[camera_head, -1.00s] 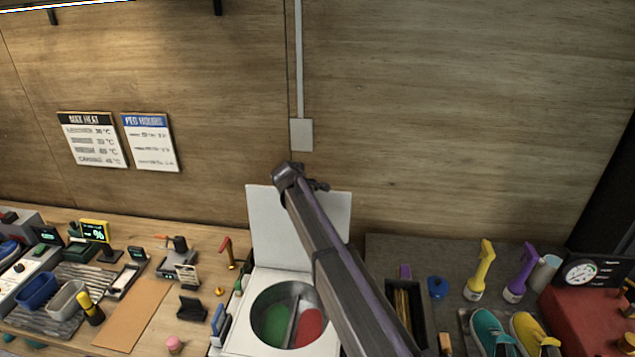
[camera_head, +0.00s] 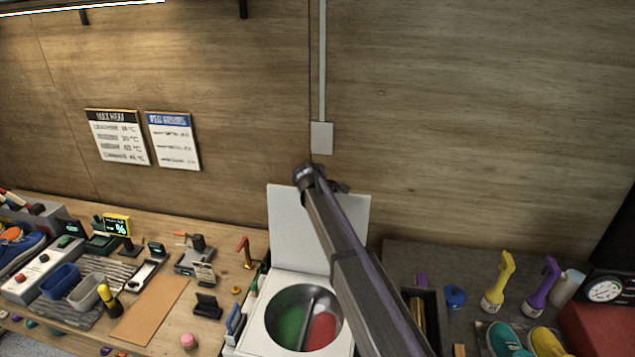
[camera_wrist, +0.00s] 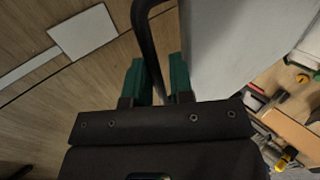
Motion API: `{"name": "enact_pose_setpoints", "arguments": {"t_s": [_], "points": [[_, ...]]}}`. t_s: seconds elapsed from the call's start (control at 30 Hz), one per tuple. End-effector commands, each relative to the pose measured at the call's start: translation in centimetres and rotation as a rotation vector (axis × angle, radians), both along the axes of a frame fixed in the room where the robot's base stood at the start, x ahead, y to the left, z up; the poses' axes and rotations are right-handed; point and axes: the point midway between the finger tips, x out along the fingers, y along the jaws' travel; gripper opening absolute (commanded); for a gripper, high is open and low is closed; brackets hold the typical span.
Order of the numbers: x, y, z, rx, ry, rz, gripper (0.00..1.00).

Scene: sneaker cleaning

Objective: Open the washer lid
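The white washer lid (camera_head: 300,225) stands upright at the back of the washer (camera_head: 258,340), against the wood wall. The round tub (camera_head: 287,298) below is uncovered and shows green and red halves with a divider. My gripper (camera_head: 308,172) is at the lid's top edge in the head view, its fingers hard to make out there. In the wrist view, its two green fingers (camera_wrist: 160,78) are apart, with the dark curved lid handle (camera_wrist: 143,30) running between them. A gap shows beside the handle. The lid's pale panel (camera_wrist: 220,45) lies to the right of the fingers.
A yellow spray bottle (camera_head: 497,285), a purple one (camera_head: 540,285) and sneakers (camera_head: 505,340) stand right of the washer. Small tools, a brown mat (camera_head: 150,310) and bins (camera_head: 60,280) fill the left bench. The wall with a switch plate (camera_head: 321,138) is close behind my gripper.

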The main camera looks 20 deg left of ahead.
Motion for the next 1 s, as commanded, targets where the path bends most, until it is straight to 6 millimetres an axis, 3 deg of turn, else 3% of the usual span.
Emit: {"name": "enact_pose_setpoints", "arguments": {"t_s": [0.03,0.4,0.5,0.9,1.0], "points": [[-0.7,-0.2,0.9,0.0,0.0,0.001,0.21],[-10.1,-2.1,0.4,-0.001,0.0,0.002,0.21],[-11.8,-2.2,0.4,0.0,0.001,0.001,0.21],[-12.4,-2.3,0.4,0.0,0.0,0.0,0.21],[-12.6,-2.3,0.3,0.01,-0.003,0.003,0.14]]}}
